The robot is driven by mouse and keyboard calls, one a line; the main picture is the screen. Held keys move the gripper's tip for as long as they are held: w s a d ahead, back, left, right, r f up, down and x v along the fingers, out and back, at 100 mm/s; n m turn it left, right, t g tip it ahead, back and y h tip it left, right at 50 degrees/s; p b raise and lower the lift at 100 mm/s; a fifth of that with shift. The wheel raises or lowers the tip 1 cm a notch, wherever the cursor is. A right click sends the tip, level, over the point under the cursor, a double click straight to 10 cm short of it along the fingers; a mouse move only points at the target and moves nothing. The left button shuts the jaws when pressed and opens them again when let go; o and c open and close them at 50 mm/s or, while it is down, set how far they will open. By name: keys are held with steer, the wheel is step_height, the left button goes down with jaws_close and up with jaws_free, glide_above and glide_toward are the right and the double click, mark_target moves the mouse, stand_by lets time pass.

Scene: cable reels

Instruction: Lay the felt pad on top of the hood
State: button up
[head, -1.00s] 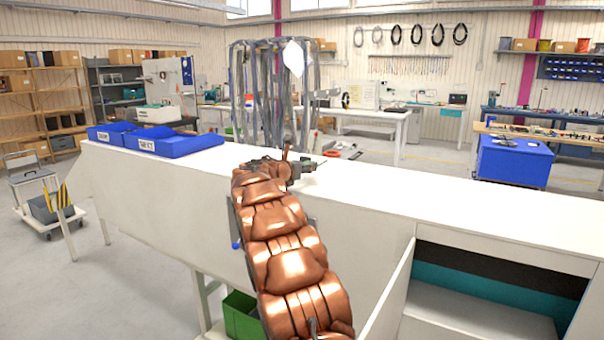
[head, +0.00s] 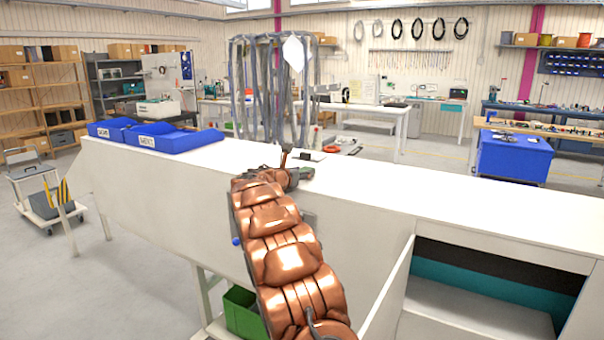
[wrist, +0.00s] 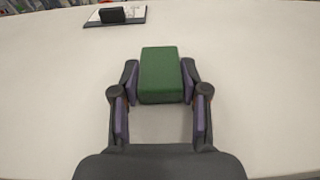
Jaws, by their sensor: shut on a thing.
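The felt pad (wrist: 160,75) seems to be the green block in the wrist view. My gripper (wrist: 160,82) is shut on it, one finger at each side, above the white bench top. A small black block (wrist: 113,15) stands on a flat white, dark-edged board (wrist: 128,18) beyond the pad. I cannot tell which thing is the hood.
The white bench top (head: 420,195) is clear to the right of my gripper. Blue bins (head: 175,142) stand at its left end. A rack hung with grey cables (head: 270,90) rises behind the bench. A green crate (head: 240,312) sits below.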

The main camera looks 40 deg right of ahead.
steer(key=o, duration=0.8)
steer(key=shift+r, duration=0.15)
steer(key=b+v, duration=0.2)
steer(key=v, duration=1)
steer(key=shift+b, duration=0.35)
